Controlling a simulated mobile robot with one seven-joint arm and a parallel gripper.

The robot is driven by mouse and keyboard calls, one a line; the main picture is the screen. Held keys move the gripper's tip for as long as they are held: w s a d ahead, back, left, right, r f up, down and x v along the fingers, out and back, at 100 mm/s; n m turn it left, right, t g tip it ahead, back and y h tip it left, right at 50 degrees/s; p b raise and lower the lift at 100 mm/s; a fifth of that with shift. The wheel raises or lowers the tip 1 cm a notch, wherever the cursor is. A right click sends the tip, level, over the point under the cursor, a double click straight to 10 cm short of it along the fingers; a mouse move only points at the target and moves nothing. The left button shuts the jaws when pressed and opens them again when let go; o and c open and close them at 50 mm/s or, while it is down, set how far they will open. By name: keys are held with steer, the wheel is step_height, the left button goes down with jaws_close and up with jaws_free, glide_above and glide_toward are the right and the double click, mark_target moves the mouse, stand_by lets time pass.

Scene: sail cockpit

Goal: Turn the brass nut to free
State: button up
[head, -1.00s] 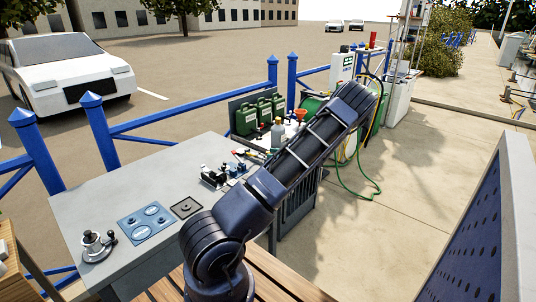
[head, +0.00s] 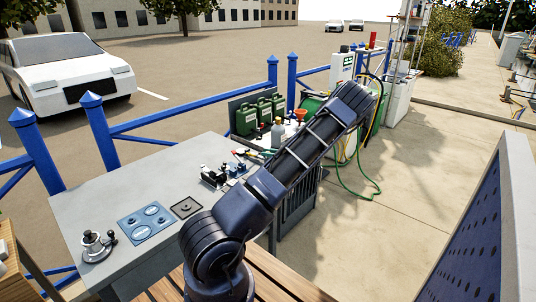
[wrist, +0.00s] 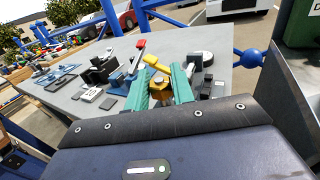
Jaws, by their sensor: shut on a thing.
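The brass nut (wrist: 158,96) shows in the wrist view as a gold-coloured piece on the grey bench, low between my two green fingers. My gripper (wrist: 161,86) is shut on it, one finger on each side. A yellow lever (wrist: 154,64) rises just behind the nut, and a red-tipped blue lever (wrist: 139,50) stands to its left. In the head view my dark arm covers the nut, and only a bit of green finger shows beside it. Whether the nut has turned cannot be told.
The grey bench top (head: 90,200) carries a blue panel (head: 146,223), a winch-like fitting (head: 98,245) and small black fittings (head: 214,177). Green canisters (head: 260,116) and a bottle (head: 277,133) stand beyond. A blue railing (head: 190,108) runs behind. The pavement at right is open.

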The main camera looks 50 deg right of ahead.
steer(key=shift+m+t+h, duration=0.3)
steer(key=shift+m+h, duration=0.2)
steer(key=shift+h, duration=0.2)
steer(key=o, duration=0.9)
steer(key=shift+o, duration=0.2)
steer(key=v, duration=1.1)
steer(key=shift+w, duration=0.15)
